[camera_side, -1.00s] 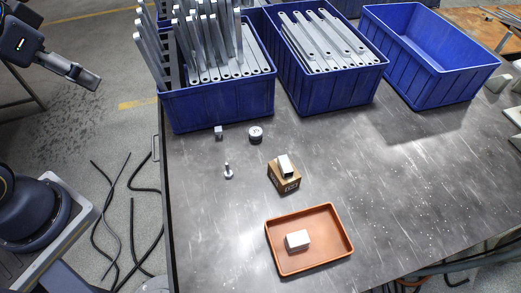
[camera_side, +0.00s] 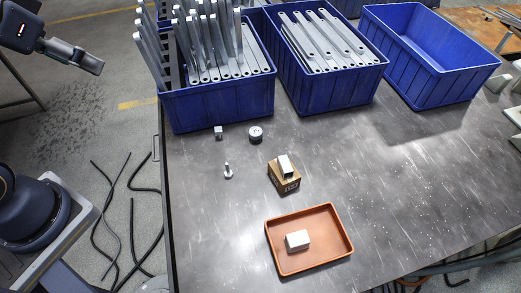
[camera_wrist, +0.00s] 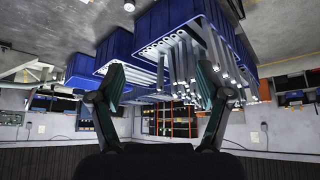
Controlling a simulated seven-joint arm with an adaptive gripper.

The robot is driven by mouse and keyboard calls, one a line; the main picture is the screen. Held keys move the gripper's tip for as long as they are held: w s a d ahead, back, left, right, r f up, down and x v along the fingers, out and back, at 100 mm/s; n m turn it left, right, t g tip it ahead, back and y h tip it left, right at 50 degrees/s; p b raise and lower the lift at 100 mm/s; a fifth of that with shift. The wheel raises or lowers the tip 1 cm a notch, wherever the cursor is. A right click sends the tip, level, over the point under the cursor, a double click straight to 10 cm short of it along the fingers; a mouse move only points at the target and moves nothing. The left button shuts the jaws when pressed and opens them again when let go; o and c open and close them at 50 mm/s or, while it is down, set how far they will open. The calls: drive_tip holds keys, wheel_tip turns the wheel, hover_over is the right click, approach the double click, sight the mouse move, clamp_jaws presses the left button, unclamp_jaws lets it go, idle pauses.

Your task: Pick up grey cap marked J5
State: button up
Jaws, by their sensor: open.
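A small round grey cap (camera_side: 255,134) with a pale top and a dark mark stands on the table in front of the blue bins in the side view. The mark is too small to read. My gripper (camera_side: 98,66) is at the upper left of the side view, off the table and well away from the cap. In the wrist view my gripper (camera_wrist: 162,85) shows two fingers spread apart with nothing held between them. I cannot make out the cap in the wrist view.
Near the cap are a small grey cube (camera_side: 218,132), a bolt-like part (camera_side: 228,170) and a cardboard box (camera_side: 286,184) with a metal block on top. Blue bins (camera_side: 222,106) line the back; the right one is empty.

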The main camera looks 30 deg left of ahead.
drive_tip(key=w+r+t, duration=0.1)
drive_tip(key=w+r, duration=0.3)
drive_tip(key=w, duration=0.3)
drive_tip(key=g, duration=0.2)
hover_over(255, 132)
drive_tip(key=s+a, duration=0.1)
drive_tip(key=a, duration=0.2)
wheel_tip(255, 132, down, 19)
drive_tip(key=d+f+g, duration=0.1)
drive_tip(key=f, duration=0.7)
drive_tip(key=d+f, duration=0.1)
drive_tip(key=f, duration=0.7)
drive_tip(key=d+f+g, duration=0.1)
drive_tip(key=f, duration=0.7)
drive_tip(key=shift+f+m+g, duration=0.3)
drive_tip(key=x, duration=0.6)
drive_tip(key=shift+s, duration=0.1)
drive_tip(key=c, duration=1.3)
